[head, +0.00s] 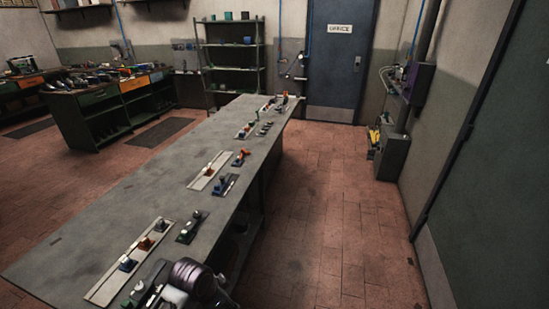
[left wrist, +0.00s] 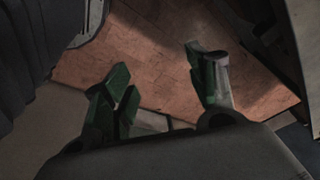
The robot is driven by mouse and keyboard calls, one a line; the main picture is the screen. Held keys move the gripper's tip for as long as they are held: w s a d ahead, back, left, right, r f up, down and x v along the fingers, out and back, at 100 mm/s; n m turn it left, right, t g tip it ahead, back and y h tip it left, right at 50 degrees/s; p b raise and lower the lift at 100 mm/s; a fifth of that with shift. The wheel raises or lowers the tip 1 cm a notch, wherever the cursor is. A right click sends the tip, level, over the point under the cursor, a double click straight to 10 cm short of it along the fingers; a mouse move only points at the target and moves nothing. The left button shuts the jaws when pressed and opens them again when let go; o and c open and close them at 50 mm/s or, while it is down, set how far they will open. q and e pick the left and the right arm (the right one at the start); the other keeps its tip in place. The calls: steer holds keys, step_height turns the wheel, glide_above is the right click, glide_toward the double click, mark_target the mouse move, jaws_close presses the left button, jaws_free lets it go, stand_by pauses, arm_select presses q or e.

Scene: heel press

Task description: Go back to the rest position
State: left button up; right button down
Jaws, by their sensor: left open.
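My left gripper (left wrist: 158,72) shows in the left wrist view. Its green-padded fingers are spread apart with nothing between them, and reddish floor tiles lie beyond them. I do not make out its fingers in the head view. My right gripper is in neither view. In the head view a long grey workbench (head: 150,190) runs away from me. On it is a near pale plate (head: 107,291) with blue and orange knobbed pieces, and a second pale plate (head: 199,182) farther along.
A dark blue-based fixture (head: 226,185) and a dark fixture (head: 190,228) sit near the bench's right edge. Tiled floor (head: 330,220) is clear to the right. A grey box machine (head: 393,155) stands by the right wall. A blue door (head: 338,60) is at the back.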

arm_select(q)
steer(key=shift+s+a+r+n+t+y, duration=0.65)
steer(key=shift+s+a+r+n, duration=1)
steer(key=shift+s+a+n, duration=2.65)
steer(key=s+d+f+g, duration=0.1)
steer(key=s+f, duration=0.1)
steer(key=f, duration=1.5)
steer(key=s+f+g, duration=0.1)
steer(key=s+f, duration=0.1)
steer(key=f, duration=1.5)
steer(key=s+a+f, duration=0.2)
steer(key=s+f, duration=0.7)
steer(key=s, duration=0.1)
steer(key=s+a+f, duration=0.1)
steer(key=s+f, duration=0.9)
steer(key=s, duration=0.1)
steer(key=shift+s+a+m+g, duration=0.3)
steer(key=shift+a+m+g, duration=0.05)
steer(key=shift+m+g, duration=0.1)
steer(key=shift+y, duration=0.25)
